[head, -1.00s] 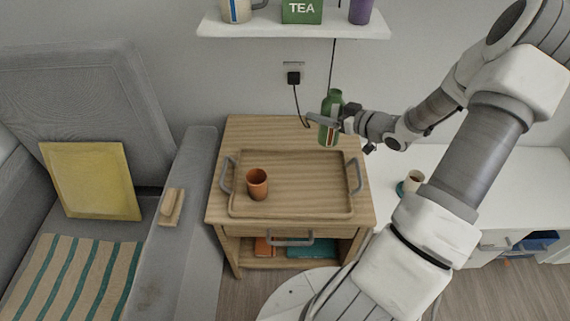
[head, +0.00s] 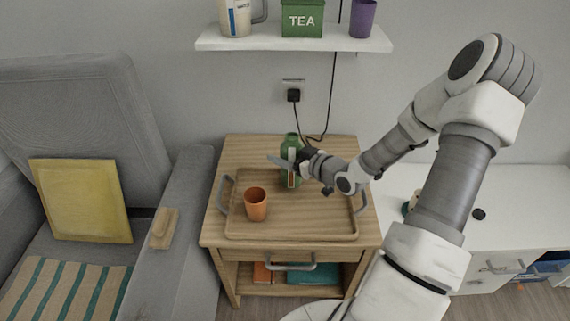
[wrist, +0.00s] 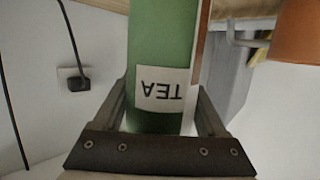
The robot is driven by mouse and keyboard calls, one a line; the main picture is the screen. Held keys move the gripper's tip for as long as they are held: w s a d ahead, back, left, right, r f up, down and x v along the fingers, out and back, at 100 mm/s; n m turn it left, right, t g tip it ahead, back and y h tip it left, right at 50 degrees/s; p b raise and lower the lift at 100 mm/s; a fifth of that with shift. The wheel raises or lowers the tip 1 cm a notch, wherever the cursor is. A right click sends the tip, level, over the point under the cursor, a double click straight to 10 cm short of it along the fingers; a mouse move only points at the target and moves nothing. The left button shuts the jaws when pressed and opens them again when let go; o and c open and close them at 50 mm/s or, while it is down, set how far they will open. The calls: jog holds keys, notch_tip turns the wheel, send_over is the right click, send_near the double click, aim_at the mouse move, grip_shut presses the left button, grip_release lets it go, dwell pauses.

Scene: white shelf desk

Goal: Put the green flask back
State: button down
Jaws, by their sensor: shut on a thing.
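The green flask (head: 291,146) is upright over the back part of the wooden tray (head: 290,230), behind and right of the orange cup (head: 256,204). My gripper (head: 288,163) is shut around the flask, coming in from the right. In the wrist view the flask (wrist: 160,45) sits between my two fingers, with its white TEA label upside down. My gripper hides part of the flask's lower body. I cannot tell whether its base touches the tray.
The tray, with grey handles, lies on a wooden side table (head: 232,150). Above is a white shelf (head: 290,44) with a green TEA box (head: 302,18), a mug (head: 236,16) and a purple cup (head: 363,18). A grey armchair (head: 185,235) stands left.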

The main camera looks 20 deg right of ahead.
jog(key=shift+f+b, duration=0.45)
jog(key=shift+f, duration=1)
jog(key=shift+f, duration=0.15)
grip_release()
jog(key=shift+s+d+r, duration=0.15)
jog(key=shift+s+r, duration=0.1)
jog(key=p+v, duration=0.3)
jog(key=v, duration=0.8)
jog(key=shift+s, duration=0.2)
